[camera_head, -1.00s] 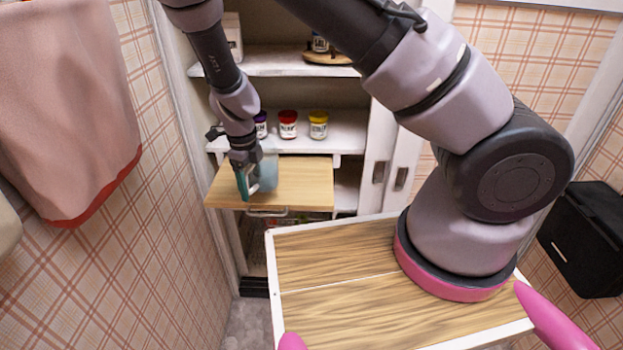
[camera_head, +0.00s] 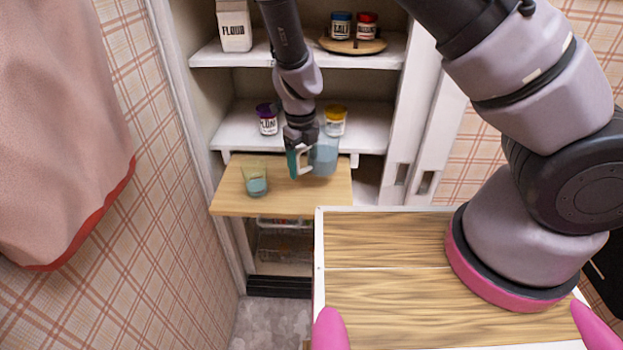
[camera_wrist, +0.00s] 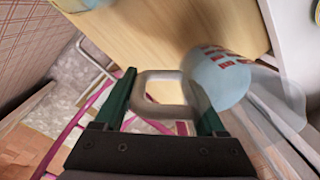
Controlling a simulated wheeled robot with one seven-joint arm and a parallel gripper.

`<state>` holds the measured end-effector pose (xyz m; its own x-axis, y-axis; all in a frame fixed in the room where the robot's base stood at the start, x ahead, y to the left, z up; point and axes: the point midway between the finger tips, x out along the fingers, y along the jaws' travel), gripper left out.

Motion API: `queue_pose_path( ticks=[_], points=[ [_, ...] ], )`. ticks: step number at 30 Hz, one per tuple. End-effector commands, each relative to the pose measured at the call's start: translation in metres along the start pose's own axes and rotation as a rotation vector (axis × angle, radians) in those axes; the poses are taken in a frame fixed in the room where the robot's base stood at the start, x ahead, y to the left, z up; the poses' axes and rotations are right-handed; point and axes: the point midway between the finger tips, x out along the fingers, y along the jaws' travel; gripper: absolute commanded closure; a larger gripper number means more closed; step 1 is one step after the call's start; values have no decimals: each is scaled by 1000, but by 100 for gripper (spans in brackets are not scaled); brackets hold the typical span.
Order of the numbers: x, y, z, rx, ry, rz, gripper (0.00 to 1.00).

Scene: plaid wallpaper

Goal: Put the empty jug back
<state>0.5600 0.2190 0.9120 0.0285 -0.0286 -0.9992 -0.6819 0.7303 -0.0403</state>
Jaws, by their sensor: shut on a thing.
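The jug (camera_head: 325,156) is see-through with a bluish body and hangs above the right part of the wooden pull-out board (camera_head: 230,203). My gripper (camera_head: 299,162) is shut on the jug's pale loop handle, at the jug's left side. In the wrist view the handle (camera_wrist: 163,80) sits between the green fingers (camera_wrist: 163,105). The jug there (camera_wrist: 222,78) shows a bluish part with red marks and a clear part, and looks tilted. Whether it holds liquid, or touches the board, I cannot tell.
A glass (camera_head: 256,180) with some teal liquid stands on the board's left part. A purple-lidded jar (camera_head: 267,120) and a yellow-lidded jar (camera_head: 335,121) stand on the shelf behind. Flour (camera_head: 234,28) and a round tray (camera_head: 351,47) with two jars are above.

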Motion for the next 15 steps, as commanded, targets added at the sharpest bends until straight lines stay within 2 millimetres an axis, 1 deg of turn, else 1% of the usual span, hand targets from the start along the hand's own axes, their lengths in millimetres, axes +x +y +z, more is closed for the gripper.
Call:
queue_pose_path(
  ticks=[1,7,12,15],
  points=[
    [8,-1,0,4,2,0,100],
    [26,0,0,2,1,0,100],
    [50,1,0,1,1,0,100],
    [56,1,0,2,-1,-1,100]
  ],
)
